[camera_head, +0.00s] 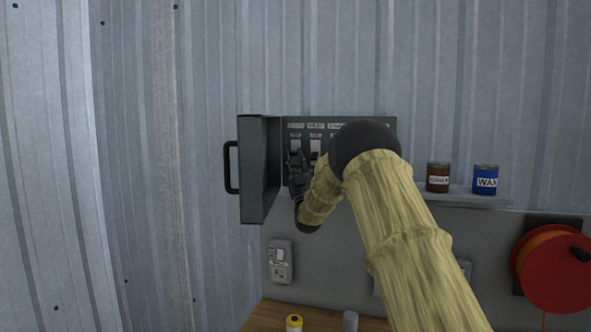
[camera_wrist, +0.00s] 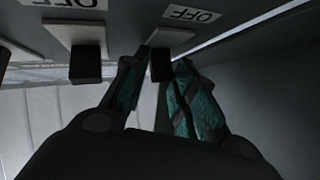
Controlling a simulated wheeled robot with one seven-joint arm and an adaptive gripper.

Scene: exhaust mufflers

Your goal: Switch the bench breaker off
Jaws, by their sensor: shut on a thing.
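The grey breaker box (camera_head: 262,170) hangs on the wall with its door swung open to the left. Inside is a row of labelled switches; the labels are too small to read in the head view. My gripper (camera_head: 297,160) is at the leftmost switch. In the wrist view my gripper (camera_wrist: 160,82) has its green-padded fingers on both sides of a black switch lever (camera_wrist: 160,66), shut on it. An upside-down OFF label (camera_wrist: 191,14) is beside that lever. A neighbouring black lever (camera_wrist: 85,66) is to its left. My arm hides the box's right part.
The open door's black handle (camera_head: 230,167) sticks out left. A brown can (camera_head: 438,178) and a blue WAX can (camera_head: 485,180) stand on a shelf to the right. A red reel (camera_head: 556,270) is at lower right. A wall outlet (camera_head: 280,262) is below the box.

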